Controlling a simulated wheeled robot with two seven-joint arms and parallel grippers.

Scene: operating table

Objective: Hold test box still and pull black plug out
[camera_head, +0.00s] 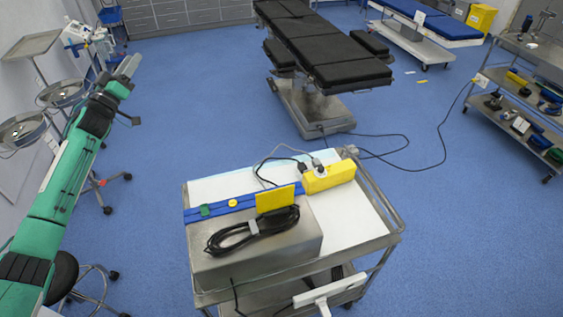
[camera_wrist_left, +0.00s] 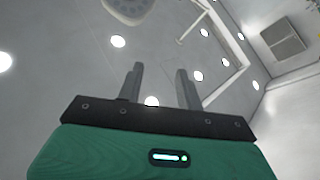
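The yellow test box (camera_head: 340,174) sits at the back right of the steel cart's white top. A black plug (camera_head: 302,166) and a grey plug (camera_head: 316,163) are at its upper face, each with a cable leading off. The plugs are small, so their exact seating is hard to tell. My left gripper (camera_head: 128,65) is raised at the upper left, far from the test box. In the left wrist view my left gripper (camera_wrist_left: 159,75) has its fingers apart with nothing between them, pointing at the ceiling. My right gripper is not in view.
A steel box (camera_head: 265,250) with a black cable coil (camera_head: 240,238) and yellow plate (camera_head: 275,198) stands at the cart's front. A blue strip (camera_head: 220,207) lies behind it. A black operating table (camera_head: 330,55) stands behind. Cables cross the blue floor; the cart's right top is clear.

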